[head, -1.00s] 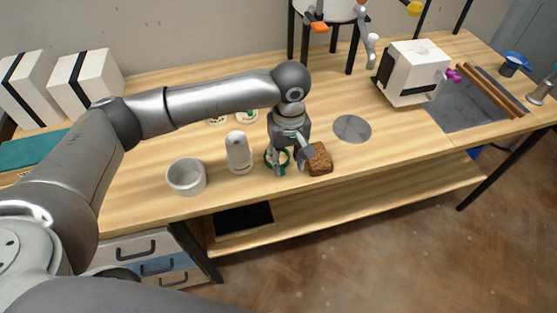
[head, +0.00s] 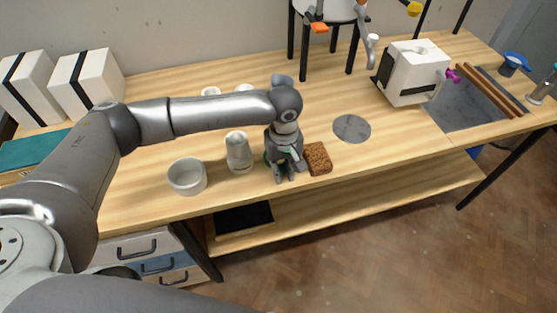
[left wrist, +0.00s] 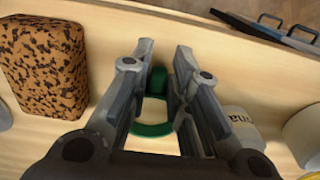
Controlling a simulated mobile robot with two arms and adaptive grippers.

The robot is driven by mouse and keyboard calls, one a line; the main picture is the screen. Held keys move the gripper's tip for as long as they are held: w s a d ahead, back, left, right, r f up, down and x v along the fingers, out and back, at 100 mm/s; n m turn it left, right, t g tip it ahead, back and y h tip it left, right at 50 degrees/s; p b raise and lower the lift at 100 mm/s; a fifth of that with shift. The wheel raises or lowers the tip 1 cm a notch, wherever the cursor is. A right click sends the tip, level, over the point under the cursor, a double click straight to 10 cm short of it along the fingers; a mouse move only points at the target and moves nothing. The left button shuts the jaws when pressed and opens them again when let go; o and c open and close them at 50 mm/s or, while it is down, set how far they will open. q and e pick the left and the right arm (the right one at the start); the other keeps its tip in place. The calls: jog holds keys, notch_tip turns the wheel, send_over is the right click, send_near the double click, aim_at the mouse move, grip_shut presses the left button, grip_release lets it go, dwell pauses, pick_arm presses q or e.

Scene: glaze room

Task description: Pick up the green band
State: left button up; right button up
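The green band (left wrist: 152,130) lies over the worktop as a ring in the left wrist view, with a thicker green piece at its far side. My left gripper (left wrist: 164,60) points down at it, its two fingers close on either side of that thicker piece and appearing to press on it. The right finger hides part of the ring. In the head view my left gripper (head: 285,174) is low over the table's front part, and it hides most of the band (head: 267,159). My right gripper is not in view.
A brown speckled block (head: 318,158) stands close to the right of my left gripper. A white container (head: 239,152) stands close to its left, with a white bowl (head: 187,176) farther left. A grey disc (head: 352,128) lies on the table (head: 400,140), with bare wood around it.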

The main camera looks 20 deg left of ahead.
pick_arm(q)
grip_shut()
jog(key=shift+r, duration=0.1)
